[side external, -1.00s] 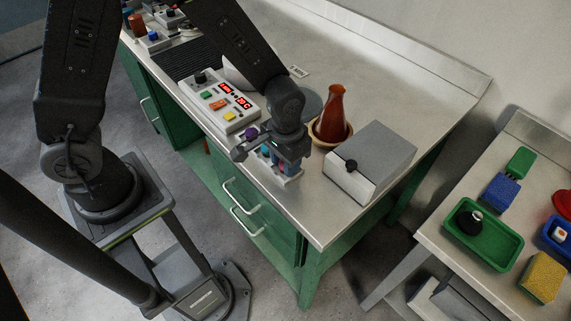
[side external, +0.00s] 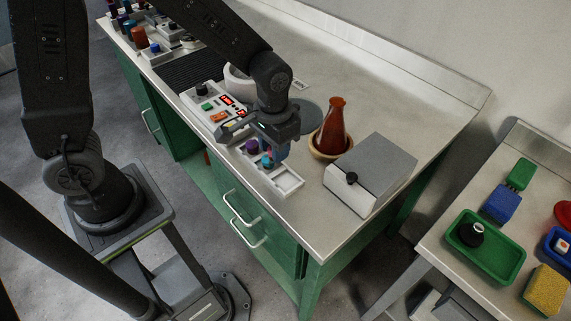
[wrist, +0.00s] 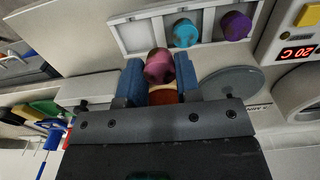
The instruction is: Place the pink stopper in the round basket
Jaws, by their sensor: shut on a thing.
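The pink stopper (wrist: 160,66) is between the blue finger pads of my gripper (wrist: 160,78) in the wrist view, and my gripper is shut on it. In the side view my gripper (side external: 274,152) is over the front part of the bench, above the white stopper tray (side external: 288,182); the pink stopper is not clearly visible there. A teal stopper (wrist: 186,33) and a purple stopper (wrist: 235,26) sit in the tray. A white round container (side external: 236,80), possibly the round basket, stands behind my gripper, partly hidden by my arm; its edge shows in the wrist view (wrist: 301,94).
A control panel (side external: 213,107) stands left of the gripper. A grey disc (side external: 307,116) lies behind it. A red-brown flask (side external: 334,132) in a wooden ring and a grey-white box (side external: 378,164) stand to the right. The bench's back right is clear.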

